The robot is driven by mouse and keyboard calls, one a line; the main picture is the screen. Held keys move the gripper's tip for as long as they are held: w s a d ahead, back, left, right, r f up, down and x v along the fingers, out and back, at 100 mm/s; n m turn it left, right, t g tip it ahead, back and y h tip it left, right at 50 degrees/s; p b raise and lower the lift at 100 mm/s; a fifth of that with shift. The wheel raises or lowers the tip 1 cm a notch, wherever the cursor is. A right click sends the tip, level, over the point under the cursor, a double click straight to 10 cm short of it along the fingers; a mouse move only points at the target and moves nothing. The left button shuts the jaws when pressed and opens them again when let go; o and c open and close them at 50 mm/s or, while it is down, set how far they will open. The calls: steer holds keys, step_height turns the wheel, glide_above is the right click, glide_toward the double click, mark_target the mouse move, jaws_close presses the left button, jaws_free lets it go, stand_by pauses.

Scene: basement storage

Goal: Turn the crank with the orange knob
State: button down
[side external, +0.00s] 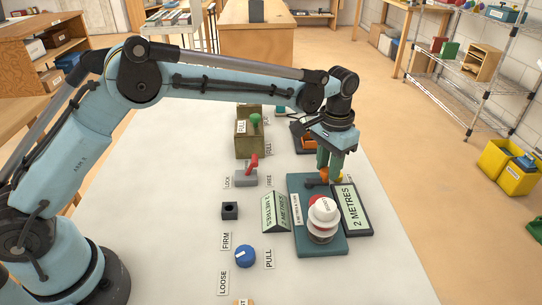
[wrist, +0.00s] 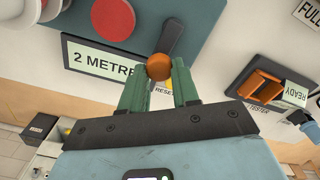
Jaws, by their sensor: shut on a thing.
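The orange knob (wrist: 159,67) sits at the end of a dark crank arm (wrist: 173,38) on a blue-green base plate. My gripper (wrist: 160,84) is shut on the knob, with its green fingers on either side. In the side view my gripper (side external: 329,160) points down at the far end of the base plate (side external: 303,188). The orange knob (side external: 325,174) shows there just under the fingertips, partly hidden by them. The crank's hub is not clear in the side view.
A red lever (side external: 252,163), a blue knob (side external: 245,256) and a box with a green knob (side external: 250,140) stand left. An orange tester switch (wrist: 262,86) is nearby.

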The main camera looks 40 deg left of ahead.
steer(key=shift+s+d+m, duration=0.2)
steer(key=shift+s+m, duration=0.05)
steer(key=shift+m, duration=0.55)
steer(key=shift+s+d+m, duration=0.15)
steer(key=shift+s+m, duration=0.05)
steer(key=shift+m, duration=0.6)
steer(key=c, duration=0.8)
jaws_free()
steer(key=shift+r, duration=0.15)
step_height(320, 180, up, 12)
steer(key=shift+f, duration=0.1)
